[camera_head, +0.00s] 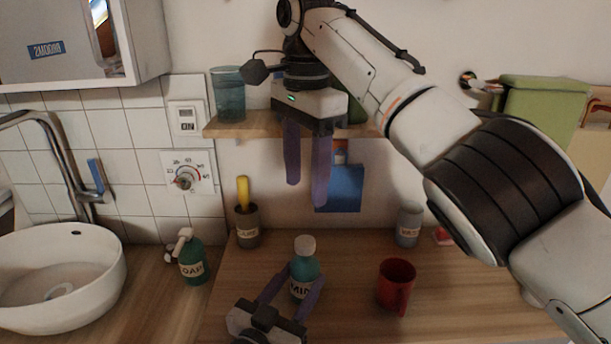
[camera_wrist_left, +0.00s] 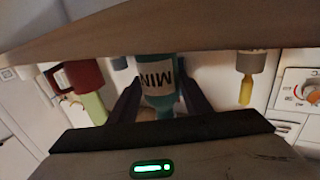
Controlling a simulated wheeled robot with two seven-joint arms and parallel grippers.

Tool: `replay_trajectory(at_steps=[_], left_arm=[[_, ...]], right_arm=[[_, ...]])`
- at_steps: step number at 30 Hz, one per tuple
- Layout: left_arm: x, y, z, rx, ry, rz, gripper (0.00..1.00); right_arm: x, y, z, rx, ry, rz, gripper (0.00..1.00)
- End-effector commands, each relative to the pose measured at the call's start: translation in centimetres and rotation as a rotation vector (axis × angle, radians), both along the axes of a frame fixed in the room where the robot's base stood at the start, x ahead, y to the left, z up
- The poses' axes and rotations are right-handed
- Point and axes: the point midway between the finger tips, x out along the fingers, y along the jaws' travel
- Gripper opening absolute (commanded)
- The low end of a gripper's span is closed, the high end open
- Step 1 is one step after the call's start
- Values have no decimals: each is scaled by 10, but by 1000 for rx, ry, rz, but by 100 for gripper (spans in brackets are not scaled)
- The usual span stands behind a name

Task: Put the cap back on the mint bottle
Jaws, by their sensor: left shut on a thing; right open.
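The teal mint bottle (camera_head: 304,270) stands upright on the wooden table, with a pale beige cap (camera_head: 305,245) sitting on its top. I cannot tell how tightly the cap is seated. My left gripper (camera_head: 304,281) is shut on the bottle's body, one finger on each side. In the left wrist view the picture is upside down; the bottle (camera_wrist_left: 159,78) shows between the fingers, and its cap is hidden. My right gripper (camera_head: 307,175) is open and empty, pointing down well above the cap, in front of the wall shelf.
A red mug (camera_head: 397,285) stands right of the bottle. A grey cup (camera_head: 247,228) with a yellow item stands behind left, a grey container (camera_head: 408,224) behind right. A soap bottle (camera_head: 192,259) and white basin (camera_head: 62,275) are left. The shelf (camera_head: 240,127) is close to my right gripper.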

Motion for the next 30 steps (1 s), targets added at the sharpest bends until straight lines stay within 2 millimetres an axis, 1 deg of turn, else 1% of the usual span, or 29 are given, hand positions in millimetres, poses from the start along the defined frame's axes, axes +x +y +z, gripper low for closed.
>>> replay_trajectory(at_steps=[2,3,6,14,17,20,27,30], left_arm=[[0,0,-1,1,3,0,0],[0,0,-1,1,2,0,51],[0,0,-1,1,2,0,66],[0,0,-1,0,1,0,66],[-5,3,-1,0,2,0,66],[-17,9,-2,0,4,0,66],[-60,30,-3,0,4,0,66],[-75,38,-2,0,3,0,66]], right_arm=[[0,0,0,0,0,0,50],[0,0,0,0,0,0,50],[0,0,0,0,0,0,50],[0,0,-1,0,0,0,50],[0,0,-1,-1,1,0,50],[0,0,-2,-1,1,0,50],[0,0,-7,-1,1,0,50],[0,0,-9,0,0,0,50]])
